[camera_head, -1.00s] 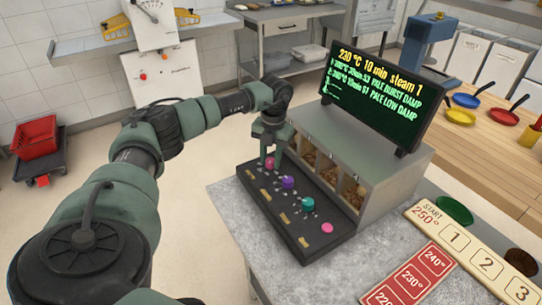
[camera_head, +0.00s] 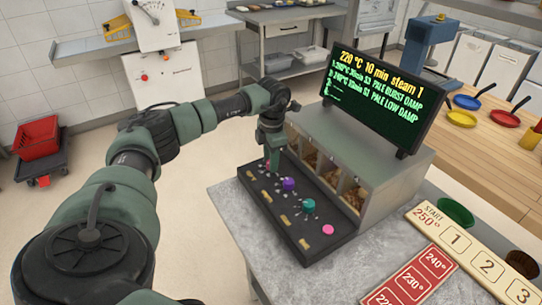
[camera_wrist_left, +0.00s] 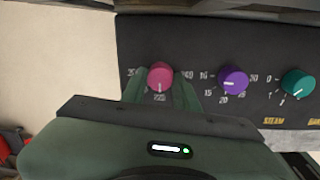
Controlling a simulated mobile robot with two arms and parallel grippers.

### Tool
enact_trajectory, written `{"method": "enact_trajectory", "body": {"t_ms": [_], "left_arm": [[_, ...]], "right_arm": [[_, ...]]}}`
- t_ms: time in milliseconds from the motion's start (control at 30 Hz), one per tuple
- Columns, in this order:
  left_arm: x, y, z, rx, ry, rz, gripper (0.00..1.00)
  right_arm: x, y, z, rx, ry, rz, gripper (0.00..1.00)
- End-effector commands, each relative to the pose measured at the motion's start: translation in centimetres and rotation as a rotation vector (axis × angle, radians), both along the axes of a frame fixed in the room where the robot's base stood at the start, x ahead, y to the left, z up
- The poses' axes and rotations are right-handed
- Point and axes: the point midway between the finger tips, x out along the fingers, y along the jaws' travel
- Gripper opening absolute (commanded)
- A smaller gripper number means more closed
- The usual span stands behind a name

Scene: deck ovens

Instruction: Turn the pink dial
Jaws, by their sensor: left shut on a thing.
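The pink dial (camera_wrist_left: 160,76) is at the left end of the dark control panel (camera_head: 308,237). Its pointer faces the near side, by the mark 220, in the left wrist view. My left gripper (camera_head: 269,163) points down over the panel and is shut on the pink dial, which it mostly hides in the head view. The screen (camera_head: 378,95) reads 220 °C, 10 min, steam 1. My right gripper is not in view.
Compartments with bread stand behind. A red temperature card (camera_head: 410,284) and a numbered board (camera_head: 470,245) lie to the right.

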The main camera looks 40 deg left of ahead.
Motion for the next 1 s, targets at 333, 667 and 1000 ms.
{"method": "enact_trajectory", "body": {"t_ms": [333,667,1000], "left_arm": [[0.14,0.11,0.18,0.001,-0.007,-0.051,0.00],[0.16,0.11,0.20,0.001,-0.007,-0.051,0.33],[0.07,0.05,0.07,0.000,-0.003,-0.052,0.52]], "right_arm": [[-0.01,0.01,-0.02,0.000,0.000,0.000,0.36],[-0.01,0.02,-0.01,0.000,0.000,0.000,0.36],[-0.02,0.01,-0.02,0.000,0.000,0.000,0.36]]}}
